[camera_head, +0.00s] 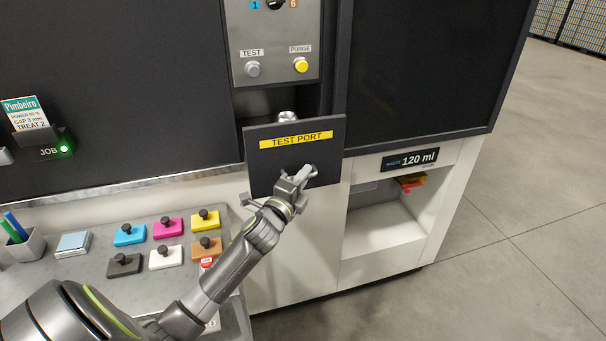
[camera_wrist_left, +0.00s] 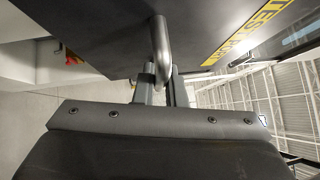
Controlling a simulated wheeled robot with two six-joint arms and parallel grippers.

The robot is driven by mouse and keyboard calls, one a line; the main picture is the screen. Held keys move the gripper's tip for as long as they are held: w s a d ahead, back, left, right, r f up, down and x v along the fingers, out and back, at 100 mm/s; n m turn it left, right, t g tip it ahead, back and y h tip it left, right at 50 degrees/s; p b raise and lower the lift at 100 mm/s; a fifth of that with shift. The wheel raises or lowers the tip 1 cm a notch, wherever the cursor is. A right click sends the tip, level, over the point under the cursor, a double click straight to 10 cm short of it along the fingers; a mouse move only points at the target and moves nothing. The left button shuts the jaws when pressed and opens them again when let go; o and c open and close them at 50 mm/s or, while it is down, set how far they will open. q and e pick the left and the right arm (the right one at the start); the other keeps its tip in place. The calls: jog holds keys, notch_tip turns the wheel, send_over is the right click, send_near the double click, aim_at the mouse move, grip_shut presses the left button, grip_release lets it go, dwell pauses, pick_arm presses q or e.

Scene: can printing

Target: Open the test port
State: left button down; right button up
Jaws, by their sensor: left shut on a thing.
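The test port door (camera_head: 262,167) is a dark square panel with a yellow "TEST PORT" label, low on the machine's front. It stands lower than and in front of a dark recess, where a metallic can-like top (camera_head: 288,117) shows above its upper edge. My left gripper (camera_head: 298,178) is at the door's lower middle, shut on its handle. In the left wrist view the curved metal handle (camera_wrist_left: 161,45) runs down between the fingers (camera_wrist_left: 160,85), with the door (camera_wrist_left: 120,30) behind it. The right gripper is in neither view.
Test and purge buttons (camera_head: 253,69) sit above the door. Coloured blocks with black knobs (camera_head: 168,228) lie on the grey shelf (camera_head: 90,270) at left, beside a pen cup (camera_head: 25,247). An open waste compartment (camera_head: 385,230) is at right. Floor beyond is clear.

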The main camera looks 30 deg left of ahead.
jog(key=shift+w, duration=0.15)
pick_arm(q)
jog(key=c, duration=1.5)
grip_release()
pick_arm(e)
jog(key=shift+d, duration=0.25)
